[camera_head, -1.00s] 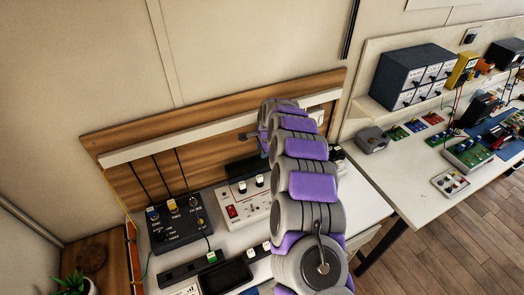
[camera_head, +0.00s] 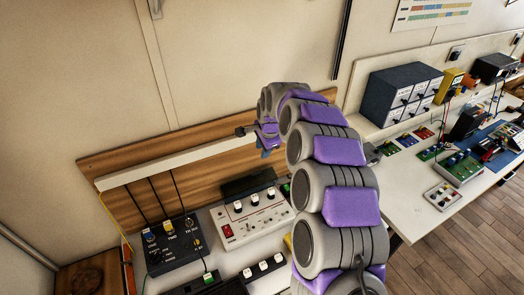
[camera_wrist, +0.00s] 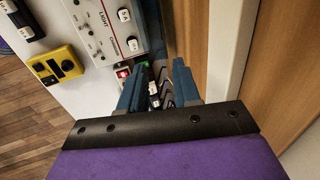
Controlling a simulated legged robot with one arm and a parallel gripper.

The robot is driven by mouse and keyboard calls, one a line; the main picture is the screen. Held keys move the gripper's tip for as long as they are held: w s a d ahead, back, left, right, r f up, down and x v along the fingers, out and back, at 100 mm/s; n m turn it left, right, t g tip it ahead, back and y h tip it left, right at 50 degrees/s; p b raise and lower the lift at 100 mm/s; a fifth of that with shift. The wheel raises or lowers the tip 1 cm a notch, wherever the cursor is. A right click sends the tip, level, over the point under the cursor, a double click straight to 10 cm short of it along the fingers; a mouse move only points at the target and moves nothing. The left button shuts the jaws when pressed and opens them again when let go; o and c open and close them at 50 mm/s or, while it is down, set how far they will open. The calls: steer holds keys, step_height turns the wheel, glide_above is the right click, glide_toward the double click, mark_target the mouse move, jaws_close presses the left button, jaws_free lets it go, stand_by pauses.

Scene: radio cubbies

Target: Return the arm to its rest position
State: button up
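My grey and purple arm rises from the bottom right of the head view and bends over towards the back wall. My gripper (camera_head: 267,148) is at its far end, small and partly hidden, in front of the wooden back panel. In the wrist view the two blue fingers of my gripper (camera_wrist: 157,90) stand apart with a gap between them. They are open and nothing is held. Part of the bench lies beyond the fingertips.
Below my arm, a white switch panel (camera_head: 252,216) and a dark box with knobs (camera_head: 172,244) stand on the bench. A white rail (camera_head: 170,166) crosses the wooden panel (camera_head: 110,160). A yellow box (camera_wrist: 54,66) shows in the wrist view. Grey drawers (camera_head: 385,98) stand right.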

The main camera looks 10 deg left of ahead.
stand_by(0.4)
steer(key=s+d+r+n+g, duration=0.1)
steer(key=s+d+r+n, duration=0.2)
steer(key=s+d+r, duration=0.5)
steer(key=s+d+r+n+g, duration=0.1)
steer(key=s+d+n, duration=0.25)
steer(key=s, duration=0.95)
steer(key=s+d+n+g, duration=0.1)
steer(key=s+d, duration=0.2)
steer(key=s, duration=0.6)
steer(key=s+d+f+n+g+h, duration=0.1)
steer(key=s+d, duration=0.3)
steer(key=s, duration=0.6)
steer(key=s+d+f+n+h, duration=0.1)
steer(key=s+d, duration=0.3)
steer(key=s, duration=0.6)
steer(key=shift+d+n+g+b, duration=0.2)
steer(key=shift+n+g+b, duration=0.25)
steer(key=shift+n, duration=0.4)
